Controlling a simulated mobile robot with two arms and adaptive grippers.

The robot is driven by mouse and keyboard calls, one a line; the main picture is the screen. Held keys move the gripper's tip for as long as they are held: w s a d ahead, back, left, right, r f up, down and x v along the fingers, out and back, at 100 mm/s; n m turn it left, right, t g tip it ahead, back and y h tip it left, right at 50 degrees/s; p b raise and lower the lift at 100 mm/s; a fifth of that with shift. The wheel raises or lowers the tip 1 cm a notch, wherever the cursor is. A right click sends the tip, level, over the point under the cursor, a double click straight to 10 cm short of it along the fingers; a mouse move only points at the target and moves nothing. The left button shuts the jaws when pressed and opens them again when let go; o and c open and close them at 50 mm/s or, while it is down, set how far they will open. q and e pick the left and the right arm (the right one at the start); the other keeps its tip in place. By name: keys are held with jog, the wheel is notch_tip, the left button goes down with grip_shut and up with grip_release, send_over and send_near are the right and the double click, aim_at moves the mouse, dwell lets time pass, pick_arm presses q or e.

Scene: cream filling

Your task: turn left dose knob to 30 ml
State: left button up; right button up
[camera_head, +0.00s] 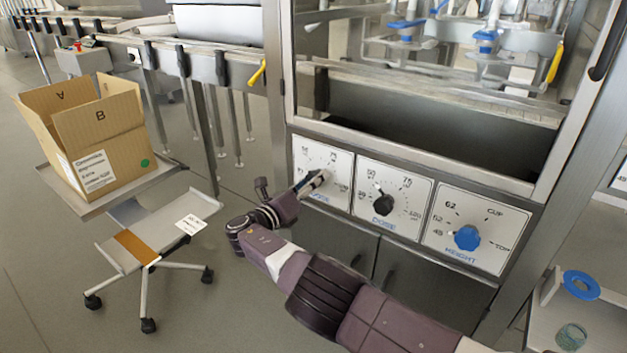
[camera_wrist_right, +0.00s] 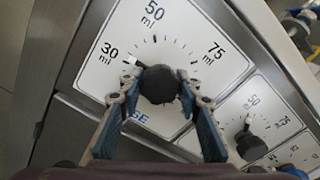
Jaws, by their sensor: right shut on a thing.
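The left dose knob (camera_wrist_right: 158,84) is a black round knob on a white dial panel (camera_wrist_right: 205,28) marked 30, 50 and 75 ml. Its white pointer is turned to the upper left, close to the 30 ml label; I cannot tell if it meets the mark exactly. My right gripper (camera_wrist_right: 157,90) is shut on this knob, one blue-padded finger on each side. In the head view, my right gripper (camera_head: 318,181) reaches the left dial panel (camera_head: 338,160) and hides most of the knob. My left gripper is not in view.
Right of it are a second dose dial with a black knob (camera_head: 383,204) and a height dial with a blue knob (camera_head: 466,237). An open cardboard box (camera_head: 115,150) stands on a stand at left, beside a wheeled stool (camera_head: 150,222).

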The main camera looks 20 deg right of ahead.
jog(key=shift+n, duration=0.8)
jog(key=shift+f, duration=0.1)
jog(key=o, duration=1.2)
